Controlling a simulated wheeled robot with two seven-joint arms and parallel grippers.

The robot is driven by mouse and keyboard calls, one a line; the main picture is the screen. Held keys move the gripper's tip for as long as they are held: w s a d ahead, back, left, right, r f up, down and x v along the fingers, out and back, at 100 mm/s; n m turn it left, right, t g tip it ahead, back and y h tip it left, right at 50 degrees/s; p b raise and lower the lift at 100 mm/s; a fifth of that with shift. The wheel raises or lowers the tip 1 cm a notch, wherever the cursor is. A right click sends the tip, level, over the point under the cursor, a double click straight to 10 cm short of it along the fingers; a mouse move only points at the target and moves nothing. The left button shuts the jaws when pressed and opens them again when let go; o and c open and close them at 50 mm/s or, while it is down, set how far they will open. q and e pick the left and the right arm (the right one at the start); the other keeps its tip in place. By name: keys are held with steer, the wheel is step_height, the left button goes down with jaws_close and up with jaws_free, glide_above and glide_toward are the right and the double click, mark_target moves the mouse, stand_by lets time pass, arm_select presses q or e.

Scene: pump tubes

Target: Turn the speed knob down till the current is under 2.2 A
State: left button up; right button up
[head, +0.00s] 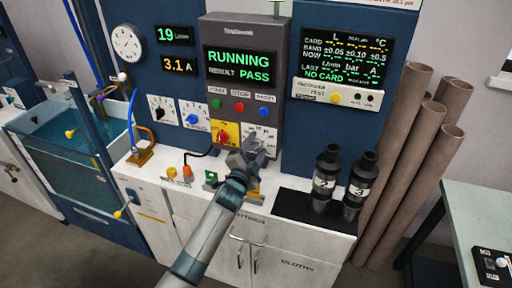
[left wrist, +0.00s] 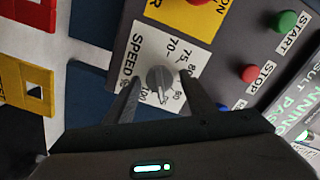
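The grey speed knob (left wrist: 160,77) sits on a white dial plate marked SPEED, with 70 to 100 around it. Its pointer appears to lie near the 90 to 100 end. My left gripper (left wrist: 165,105) is open, its fingers on either side of the knob, apparently not closed on it. In the head view my left gripper (head: 250,150) is in front of the dial plate (head: 268,133) and hides the knob. The current display (head: 179,66) reads 3.1 A. My right gripper is not in view.
The flow display (head: 174,35) reads 19. The pump screen (head: 240,67) shows RUNNING and PASS. The red emergency knob (head: 223,136) on its yellow plate, and the START, red STOP (left wrist: 249,73) and blue buttons, are close to the dial. Two black pump tubes (head: 325,180) stand at right.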

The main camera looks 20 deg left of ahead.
arm_select(q)
steer(key=c, duration=0.9)
steer(key=shift+n, duration=2.9)
steer(key=o, duration=1)
steer(key=shift+s+a, duration=0.1)
